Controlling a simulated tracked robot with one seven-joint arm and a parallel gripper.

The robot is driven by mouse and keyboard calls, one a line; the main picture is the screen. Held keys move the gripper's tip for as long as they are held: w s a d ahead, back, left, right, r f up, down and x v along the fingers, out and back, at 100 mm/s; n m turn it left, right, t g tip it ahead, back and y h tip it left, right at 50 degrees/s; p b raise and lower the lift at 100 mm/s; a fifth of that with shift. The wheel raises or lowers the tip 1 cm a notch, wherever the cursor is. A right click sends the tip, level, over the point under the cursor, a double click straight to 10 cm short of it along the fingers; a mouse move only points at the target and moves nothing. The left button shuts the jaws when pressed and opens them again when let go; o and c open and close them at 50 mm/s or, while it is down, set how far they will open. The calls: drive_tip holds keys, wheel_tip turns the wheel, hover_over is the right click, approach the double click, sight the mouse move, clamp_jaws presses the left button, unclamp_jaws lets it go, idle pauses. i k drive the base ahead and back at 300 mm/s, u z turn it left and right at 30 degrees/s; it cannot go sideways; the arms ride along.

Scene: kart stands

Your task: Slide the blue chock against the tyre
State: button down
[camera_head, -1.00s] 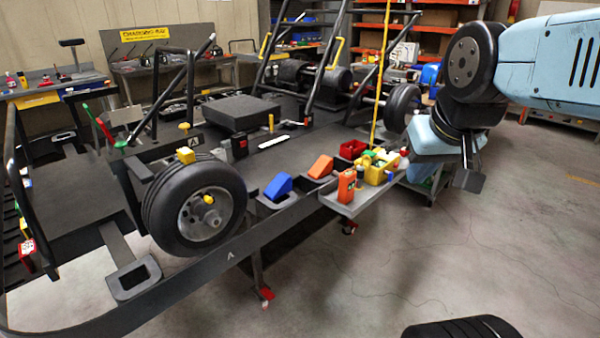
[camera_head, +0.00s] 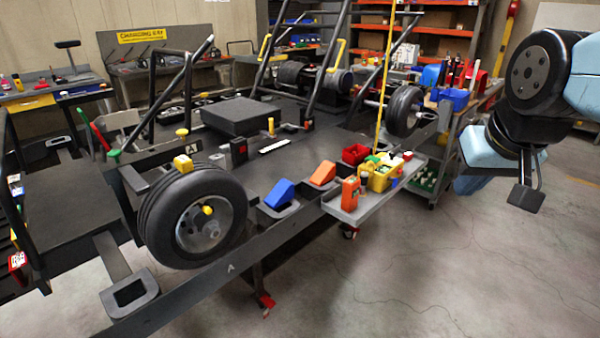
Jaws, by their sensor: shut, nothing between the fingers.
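The blue chock (camera_head: 280,193) is a wedge sitting in a dark tray on the kart stand's side rail, just right of the front tyre. The black tyre (camera_head: 165,215) stands upright on a grey hub with a yellow cap. A gap shows between the chock and the tyre. An orange chock (camera_head: 322,173) sits in another tray to the right of the blue one. My gripper (camera_head: 526,196) hangs at the right of the view, over the floor, well apart from the chock. It is shut and empty.
A grey side shelf (camera_head: 372,203) right of the chocks carries an orange bottle (camera_head: 350,193), a yellow caddy (camera_head: 381,178) and a red bin (camera_head: 355,154). A yellow upright pole (camera_head: 384,90) rises behind it. The floor between my arm and the stand is clear.

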sight(284, 190)
drive_tip(key=z, duration=0.05)
drive_tip(key=i, duration=1)
drive_tip(key=u, duration=0.05)
